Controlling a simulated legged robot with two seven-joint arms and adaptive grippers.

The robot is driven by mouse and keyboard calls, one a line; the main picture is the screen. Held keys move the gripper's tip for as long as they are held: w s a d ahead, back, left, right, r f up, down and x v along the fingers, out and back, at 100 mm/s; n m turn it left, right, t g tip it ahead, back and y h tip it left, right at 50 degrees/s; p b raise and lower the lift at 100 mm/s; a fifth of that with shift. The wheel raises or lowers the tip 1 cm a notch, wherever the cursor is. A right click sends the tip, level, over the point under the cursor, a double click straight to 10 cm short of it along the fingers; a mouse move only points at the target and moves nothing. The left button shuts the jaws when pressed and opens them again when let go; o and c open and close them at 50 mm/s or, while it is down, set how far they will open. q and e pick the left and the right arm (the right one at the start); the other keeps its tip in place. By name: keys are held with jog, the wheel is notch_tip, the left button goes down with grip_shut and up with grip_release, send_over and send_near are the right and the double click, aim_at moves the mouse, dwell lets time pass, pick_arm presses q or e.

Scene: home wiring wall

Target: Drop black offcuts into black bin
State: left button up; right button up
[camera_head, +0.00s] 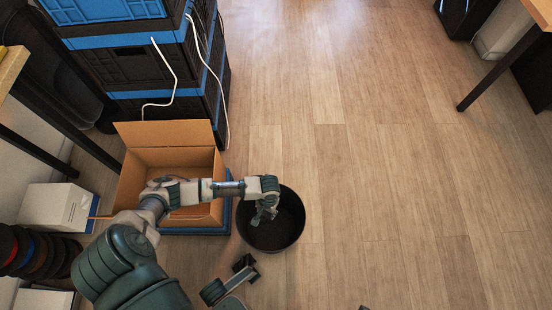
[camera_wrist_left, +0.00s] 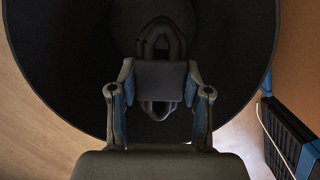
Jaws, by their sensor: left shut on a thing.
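The black bin (camera_head: 288,232) is a round, open-topped bucket on the wooden floor, near the middle of the head view. My left gripper (camera_head: 262,214) points down over its opening. In the left wrist view, the bin's dark inside wall (camera_wrist_left: 60,70) surrounds the gripper's fingers (camera_wrist_left: 160,98). The gripper is shut on a dark looped piece, the black offcut (camera_wrist_left: 160,78), which shows between the fingers. In the head view the offcut is hard to make out against the dark bin. The bottom of the bin is too dark to tell whether anything lies there.
An open cardboard box (camera_head: 165,140) stands just left of the bin, under my left forearm. Behind it are stacked black-and-blue crates (camera_head: 150,75) with white cables (camera_head: 173,75) hanging down. Several coloured spools (camera_head: 35,255) and a white box (camera_head: 55,207) sit at left.

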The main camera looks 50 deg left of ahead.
pick_arm(q)
jog(key=shift+d+r, duration=0.1)
jog(key=o, duration=1.2)
jog(key=shift+o, duration=0.2)
notch_tip(320, 180, up, 12)
jog(key=w, duration=0.1)
jog(key=shift+w+a+f, duration=0.2)
jog(key=shift+w+a, duration=0.2)
